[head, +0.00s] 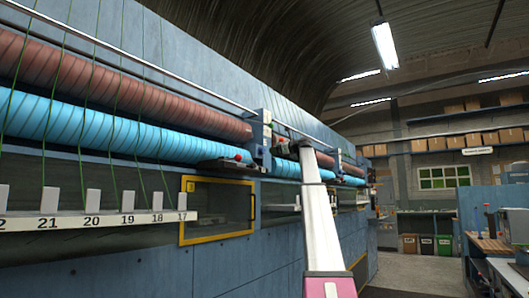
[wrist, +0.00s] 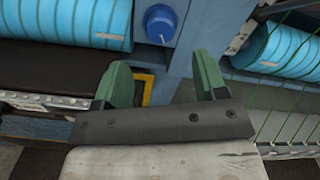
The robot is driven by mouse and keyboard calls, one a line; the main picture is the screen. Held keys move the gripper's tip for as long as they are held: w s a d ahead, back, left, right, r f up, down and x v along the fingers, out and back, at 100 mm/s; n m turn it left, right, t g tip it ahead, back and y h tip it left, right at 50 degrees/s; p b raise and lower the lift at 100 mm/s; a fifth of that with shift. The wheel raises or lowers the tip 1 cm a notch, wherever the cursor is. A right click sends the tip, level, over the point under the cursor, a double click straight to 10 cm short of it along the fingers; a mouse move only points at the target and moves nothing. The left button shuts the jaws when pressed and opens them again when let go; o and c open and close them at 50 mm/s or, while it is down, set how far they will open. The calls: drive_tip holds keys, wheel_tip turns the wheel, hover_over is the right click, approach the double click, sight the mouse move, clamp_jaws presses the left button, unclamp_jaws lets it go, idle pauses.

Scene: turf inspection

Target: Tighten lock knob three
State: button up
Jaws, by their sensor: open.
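A round blue knob (wrist: 162,24) on a grey backing sits on a blue machine post (wrist: 186,55) in the wrist view. No number shows on it, so I cannot tell whether it is lock knob three. My gripper (wrist: 160,66) is open, with its two green fingers apart and nothing between them. The knob is above the gap between the fingers in the picture and apart from them. In the head view my white arm reaches toward the machine; the gripper and this knob cannot be made out there.
Long blue rollers (head: 95,129) and red-brown rollers (head: 110,85) run along the machine. Green strands pass a numbered white rail (head: 100,220). A yellow-framed opening (head: 216,239) is below. A workbench (head: 490,244) stands at right, with open floor between.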

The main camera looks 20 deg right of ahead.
sight(264, 150)
drive_tip(key=x, duration=0.8)
drive_tip(key=c, duration=0.9)
